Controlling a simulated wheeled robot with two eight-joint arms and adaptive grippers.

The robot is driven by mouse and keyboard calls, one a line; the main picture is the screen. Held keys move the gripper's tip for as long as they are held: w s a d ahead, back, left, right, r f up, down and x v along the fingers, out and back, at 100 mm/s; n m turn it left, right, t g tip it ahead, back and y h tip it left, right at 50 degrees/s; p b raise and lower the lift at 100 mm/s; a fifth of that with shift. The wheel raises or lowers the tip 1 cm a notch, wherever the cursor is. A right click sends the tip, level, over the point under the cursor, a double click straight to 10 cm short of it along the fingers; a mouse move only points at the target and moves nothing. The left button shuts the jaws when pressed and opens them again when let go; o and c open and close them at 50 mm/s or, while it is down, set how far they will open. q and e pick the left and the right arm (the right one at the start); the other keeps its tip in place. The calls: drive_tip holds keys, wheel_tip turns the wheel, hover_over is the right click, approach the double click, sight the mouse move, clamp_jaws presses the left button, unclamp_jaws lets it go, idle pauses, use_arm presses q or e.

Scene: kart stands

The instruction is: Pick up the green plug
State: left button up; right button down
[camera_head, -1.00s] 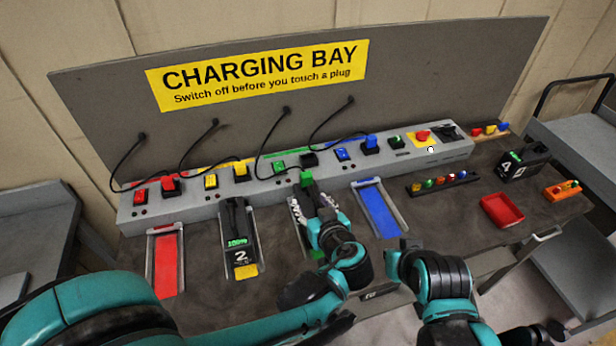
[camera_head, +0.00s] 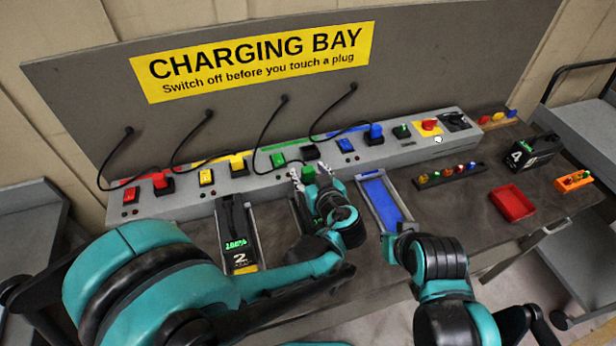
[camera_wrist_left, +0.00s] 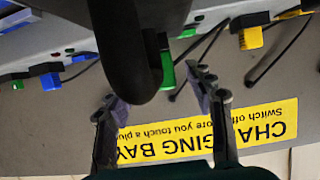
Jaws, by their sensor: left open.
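The green plug (camera_head: 309,174) shows in the head view in front of the charging strip, near a black socket. In the wrist view the green plug (camera_wrist_left: 167,76) is partly hidden behind a large dark rounded shape that I cannot identify. My left gripper (camera_head: 312,177) is open, with its silver fingers at either side of the plug. In the wrist view the open left gripper (camera_wrist_left: 158,88) has the plug's green part between its fingers; I cannot tell whether they touch it. My right arm shows at lower right, but its jaws do not.
The green switch (camera_head: 278,160) is left of the plug. The yellow plug (camera_head: 238,165) and blue plug (camera_head: 375,133) stand along the strip (camera_head: 408,151). Black cables hang behind. Battery 2 (camera_head: 236,230) and the blue dock (camera_head: 381,201) flank the left gripper's dock.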

use_arm(q)
drive_tip(key=shift+w+a+f, duration=0.2)
drive_tip(key=shift+w+f, duration=0.05)
drive_tip(key=shift+w, duration=0.4)
clamp_jaws()
